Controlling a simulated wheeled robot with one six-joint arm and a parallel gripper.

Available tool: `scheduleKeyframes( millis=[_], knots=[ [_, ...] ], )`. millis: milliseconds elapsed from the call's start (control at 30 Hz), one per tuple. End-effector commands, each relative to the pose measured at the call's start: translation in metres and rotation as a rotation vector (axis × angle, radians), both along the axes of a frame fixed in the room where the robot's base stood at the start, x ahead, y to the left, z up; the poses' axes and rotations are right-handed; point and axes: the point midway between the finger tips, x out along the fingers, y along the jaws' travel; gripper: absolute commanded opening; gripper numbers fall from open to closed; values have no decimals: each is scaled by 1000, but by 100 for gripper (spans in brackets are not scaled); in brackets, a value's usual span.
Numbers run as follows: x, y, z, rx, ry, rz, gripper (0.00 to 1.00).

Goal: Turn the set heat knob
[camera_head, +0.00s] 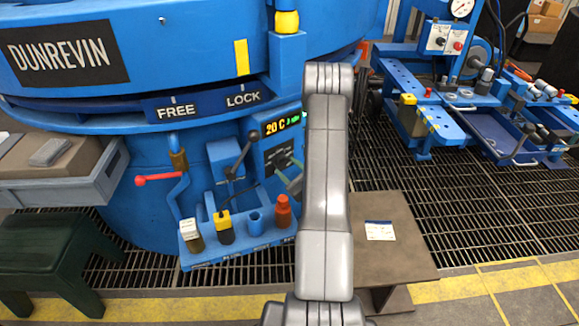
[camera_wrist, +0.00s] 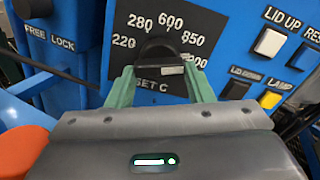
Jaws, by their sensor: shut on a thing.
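The set heat knob (camera_wrist: 155,48) is black and sits on a dark dial plate marked 220, 280, 600 and 850, with another number partly covered at the right. The label below it is partly hidden and ends in "ET C". My gripper (camera_wrist: 160,73) has its green fingers on both sides of the knob and is shut on it. A display (camera_head: 283,124) above reads 20 C.
Right of the dial are a white lid up button (camera_wrist: 269,42) and a yellow lamp button (camera_wrist: 270,99). A tool rack (camera_head: 240,245) lies below, beside a small brown table (camera_head: 400,235).

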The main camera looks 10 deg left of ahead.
Motion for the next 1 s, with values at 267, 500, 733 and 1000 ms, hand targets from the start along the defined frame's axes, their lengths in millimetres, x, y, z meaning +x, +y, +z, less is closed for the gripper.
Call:
scheduleKeyframes(
  millis=[267,500,733,1000],
  knots=[
    [-1,0,0,96,115,-1,24],
    [-1,0,-1,134,158,-1,24],
    [-1,1,-2,140,166,-1,24],
    [-1,1,-2,140,166,-1,55]
  ],
)
